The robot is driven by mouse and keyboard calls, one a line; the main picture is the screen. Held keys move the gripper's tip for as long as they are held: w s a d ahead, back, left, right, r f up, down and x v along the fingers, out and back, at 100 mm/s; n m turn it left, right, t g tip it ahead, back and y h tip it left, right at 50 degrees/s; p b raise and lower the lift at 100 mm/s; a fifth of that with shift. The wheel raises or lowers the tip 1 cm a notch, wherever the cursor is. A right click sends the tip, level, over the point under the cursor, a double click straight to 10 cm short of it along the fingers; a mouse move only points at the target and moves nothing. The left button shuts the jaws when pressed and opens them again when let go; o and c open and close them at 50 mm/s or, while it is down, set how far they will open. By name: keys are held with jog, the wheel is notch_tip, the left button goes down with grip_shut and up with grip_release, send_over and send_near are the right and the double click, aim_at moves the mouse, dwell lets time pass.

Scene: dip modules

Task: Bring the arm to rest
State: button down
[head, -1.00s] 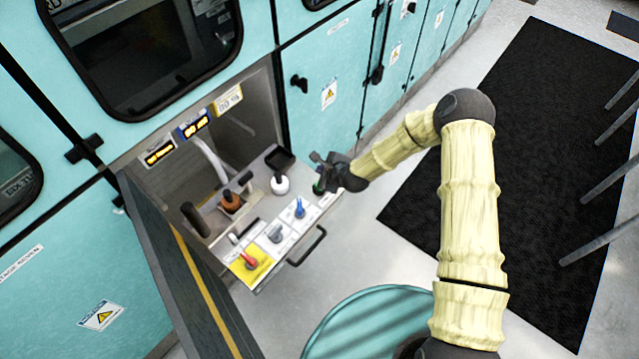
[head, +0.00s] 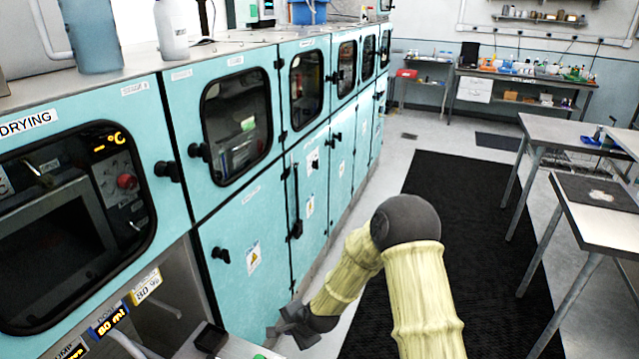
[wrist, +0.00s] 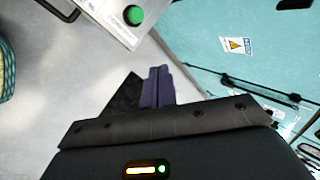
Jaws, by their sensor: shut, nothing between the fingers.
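My arm, in a pale yellow ribbed sleeve, reaches up from the bottom of the head view and bends down to the left. My gripper (head: 283,324) is low in the head view, in front of the teal cabinets (head: 240,240). In the wrist view the fingers of my gripper (wrist: 158,86) are together with nothing between them. A green button (wrist: 134,15) on a light panel shows ahead of them at the top, apart from the fingers. Most of that panel is outside the head view.
Teal cabinets with dark windows run along the left. A black mat (head: 450,200) lies on the grey floor to the right, with metal tables (head: 600,200) beyond it. A workbench (head: 525,80) stands at the back. The aisle over the mat is clear.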

jog(key=s+d+r+n+g+h, duration=0.1)
jog(key=s+d+r+n+h, duration=0.2)
jog(key=d+r, duration=0.35)
jog(key=s+d+r+n, duration=0.35)
jog(key=d+r, duration=0.25)
jog(key=d, duration=0.2)
jog(key=s+d+r+n+g+h, duration=0.1)
jog(key=s+d+r+n, duration=0.2)
jog(key=s, duration=0.9)
jog(key=d+r, duration=0.3)
jog(key=d, duration=0.2)
jog(key=shift+d+n+h, duration=0.35)
jog(key=shift+d+h, duration=0.05)
jog(key=shift+r, duration=0.1)
jog(key=shift+a, duration=0.1)
